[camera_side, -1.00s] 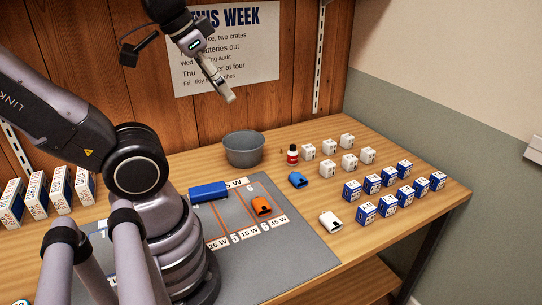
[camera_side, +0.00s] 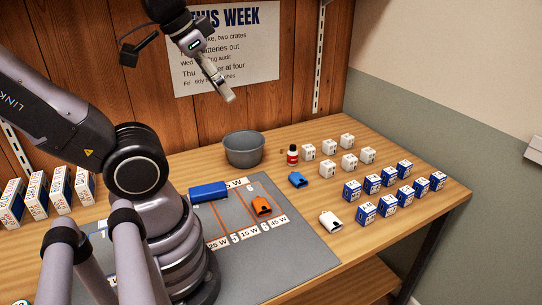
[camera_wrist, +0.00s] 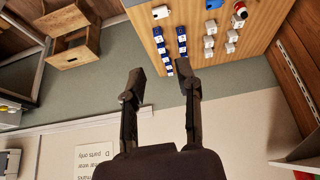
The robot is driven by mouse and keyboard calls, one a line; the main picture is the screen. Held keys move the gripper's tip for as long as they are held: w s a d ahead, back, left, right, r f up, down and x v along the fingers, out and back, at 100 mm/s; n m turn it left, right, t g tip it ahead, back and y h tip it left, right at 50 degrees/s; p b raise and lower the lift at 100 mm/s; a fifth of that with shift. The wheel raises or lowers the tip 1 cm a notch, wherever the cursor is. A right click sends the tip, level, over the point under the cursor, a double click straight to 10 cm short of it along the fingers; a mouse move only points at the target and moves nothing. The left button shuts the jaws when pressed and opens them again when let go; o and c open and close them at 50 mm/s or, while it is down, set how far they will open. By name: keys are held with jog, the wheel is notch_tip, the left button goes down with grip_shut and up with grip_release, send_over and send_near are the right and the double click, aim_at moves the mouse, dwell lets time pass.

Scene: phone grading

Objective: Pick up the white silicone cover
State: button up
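The white silicone cover (camera_side: 330,222) lies on the wooden table beside the right edge of the grey mat, left of the blue-and-white boxes. It also shows at the top of the wrist view (camera_wrist: 160,12). My gripper (camera_side: 229,95) is high above the back of the table in the side view, in front of the poster and well apart from the cover. In the wrist view my gripper (camera_wrist: 162,82) has its two fingers spread wide with nothing between them.
Near the cover are a blue cover (camera_side: 298,180), blue-and-white boxes (camera_side: 366,214), white boxes (camera_side: 348,161), a red-and-white bottle (camera_side: 292,155) and a grey bowl (camera_side: 244,149). An orange cover (camera_side: 261,206) and a blue block (camera_side: 208,191) lie on the grey mat (camera_side: 300,255).

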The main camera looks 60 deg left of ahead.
jog(key=o, duration=1.2)
jog(key=shift+o, duration=0.2)
